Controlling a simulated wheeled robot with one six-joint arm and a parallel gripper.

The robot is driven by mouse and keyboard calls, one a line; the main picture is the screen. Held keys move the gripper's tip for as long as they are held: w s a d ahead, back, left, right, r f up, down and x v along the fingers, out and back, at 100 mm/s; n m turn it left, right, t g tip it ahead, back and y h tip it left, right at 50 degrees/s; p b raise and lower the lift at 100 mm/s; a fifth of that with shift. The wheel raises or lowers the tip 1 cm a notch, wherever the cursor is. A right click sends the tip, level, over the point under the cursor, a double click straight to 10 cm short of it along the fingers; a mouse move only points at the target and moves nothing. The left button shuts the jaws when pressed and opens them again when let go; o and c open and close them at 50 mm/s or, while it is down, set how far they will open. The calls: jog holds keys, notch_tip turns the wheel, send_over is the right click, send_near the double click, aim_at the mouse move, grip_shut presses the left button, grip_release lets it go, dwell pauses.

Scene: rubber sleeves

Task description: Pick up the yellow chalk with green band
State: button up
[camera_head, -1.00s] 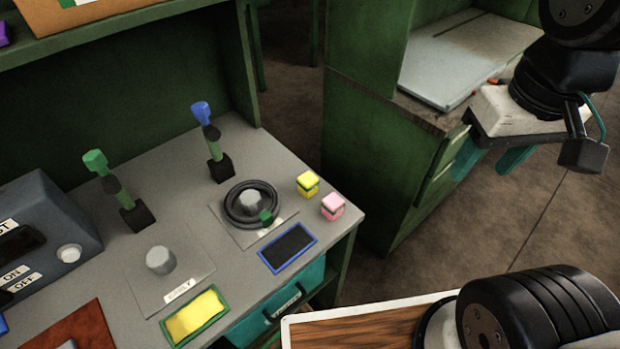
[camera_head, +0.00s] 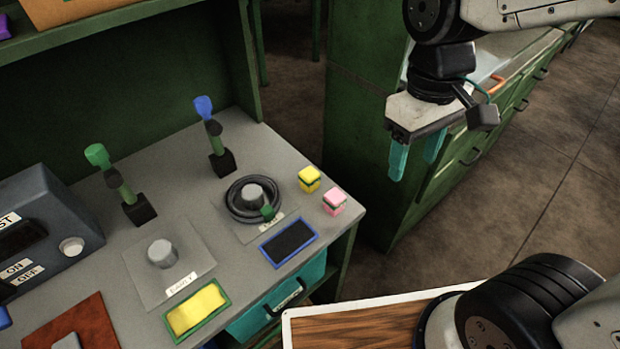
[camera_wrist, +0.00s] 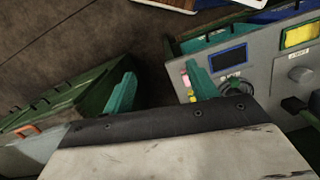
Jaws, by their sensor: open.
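The yellow chalk with a green band (camera_head: 309,179) stands near the right edge of the grey bench top. A pink chalk with a dark band (camera_head: 334,201) stands just in front and to the right of it, a small gap apart. My gripper (camera_head: 414,162) hangs open and empty, with teal fingers pointing down, to the right of the bench and apart from both chalks. In the wrist view the gripper fingers (camera_wrist: 160,88) are spread. The pink chalk (camera_wrist: 186,80) shows beside the right finger there, and that finger partly covers the chalk area.
A black ring (camera_head: 239,207) lies around a grey peg left of the yellow chalk. A blue-framed dark pad (camera_head: 288,242) lies in front. Two upright levers, green-topped (camera_head: 97,155) and blue-topped (camera_head: 204,108), stand behind. A green cabinet (camera_head: 350,150) stands right of the bench, across a gap.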

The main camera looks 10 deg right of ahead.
aim_at(309, 173)
jog(key=w+a+f+n, duration=0.2)
jog(key=a+f+n, duration=0.1)
jog(key=w+a+f+n, duration=0.3)
jog(key=a+n, duration=0.1)
jog(key=w+a+f+n, duration=0.3)
jog(key=n, duration=0.1)
jog(key=shift+a, duration=0.25)
jog(key=w+a+n, duration=0.1)
jog(key=n, duration=0.1)
jog(key=w+a+f+n, duration=0.1)
jog(key=w+n, duration=0.1)
jog(key=w+a+n+t, duration=0.1)
jog(key=n, duration=0.2)
jog(key=shift+w+a+f, duration=0.25)
jog(key=shift+f, duration=0.1)
jog(key=shift+w+a+n, duration=0.15)
jog(key=shift+w+n, duration=0.1)
jog(key=shift+n, duration=0.55)
jog(key=f, duration=0.7)
jog(key=shift+w+a+f, duration=0.1)
jog(key=shift+w+f, duration=0.2)
jog(key=shift+f, duration=0.1)
jog(key=c, duration=1.2)
jog(key=shift+o, duration=0.2)
